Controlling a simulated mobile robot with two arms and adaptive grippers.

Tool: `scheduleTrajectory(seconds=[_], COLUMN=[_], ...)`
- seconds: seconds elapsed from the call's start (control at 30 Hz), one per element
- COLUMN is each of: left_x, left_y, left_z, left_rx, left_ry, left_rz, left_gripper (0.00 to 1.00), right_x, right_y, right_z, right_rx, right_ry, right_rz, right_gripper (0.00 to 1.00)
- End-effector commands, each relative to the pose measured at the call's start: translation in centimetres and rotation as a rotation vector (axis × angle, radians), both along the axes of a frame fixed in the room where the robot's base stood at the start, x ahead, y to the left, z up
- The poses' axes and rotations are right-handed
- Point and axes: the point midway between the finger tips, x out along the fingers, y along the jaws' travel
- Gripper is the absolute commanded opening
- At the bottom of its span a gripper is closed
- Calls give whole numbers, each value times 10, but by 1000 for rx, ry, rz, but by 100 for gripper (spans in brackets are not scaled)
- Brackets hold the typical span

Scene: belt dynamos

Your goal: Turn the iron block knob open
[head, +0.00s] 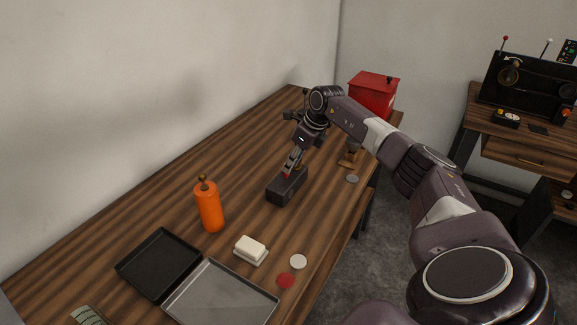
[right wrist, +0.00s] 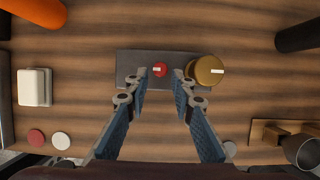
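The iron block (head: 284,190) is a dark rectangular block on the wooden table. In the right wrist view the block (right wrist: 130,62) carries a small red knob (right wrist: 160,69) with a pale mark and a larger brass knob (right wrist: 206,73) with a pale mark at its right end. My right gripper (head: 289,168) points down at the block. In the right wrist view its fingertips (right wrist: 161,75) are apart, one on each side of the red knob, with a gap on both sides. My left gripper is not in view.
An orange bottle (head: 208,207), a white block on a dish (head: 250,249), a black tray (head: 146,276) and a grey tray (head: 222,301) stand at the near left. Red and white discs lie near the table edge. A red box (head: 372,92) is at the far end.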

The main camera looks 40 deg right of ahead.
Motion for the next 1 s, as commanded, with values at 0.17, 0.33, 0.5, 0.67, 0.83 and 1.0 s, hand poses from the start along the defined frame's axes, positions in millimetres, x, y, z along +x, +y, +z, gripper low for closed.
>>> scheduleTrajectory(seconds=[0.17, 0.33, 0.5, 0.67, 0.83, 1.0], left_x=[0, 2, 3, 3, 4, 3], left_y=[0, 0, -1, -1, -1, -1], left_z=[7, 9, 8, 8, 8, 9], left_rx=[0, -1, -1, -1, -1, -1], left_ry=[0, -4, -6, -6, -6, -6], left_rz=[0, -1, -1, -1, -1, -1], left_gripper=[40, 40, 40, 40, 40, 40], right_x=[8, 10, 10, 10, 11, 10], right_y=[3, 3, 3, 3, 3, 3], right_z=[-18, -25, -26, -26, -26, -25], right_rx=[2, 1, 0, 0, 0, -1], right_ry=[1, -1, -1, -1, -1, -1], right_rz=[0, -1, 0, 0, 0, -6], right_gripper=[23, 23, 23, 12, 0, 0])
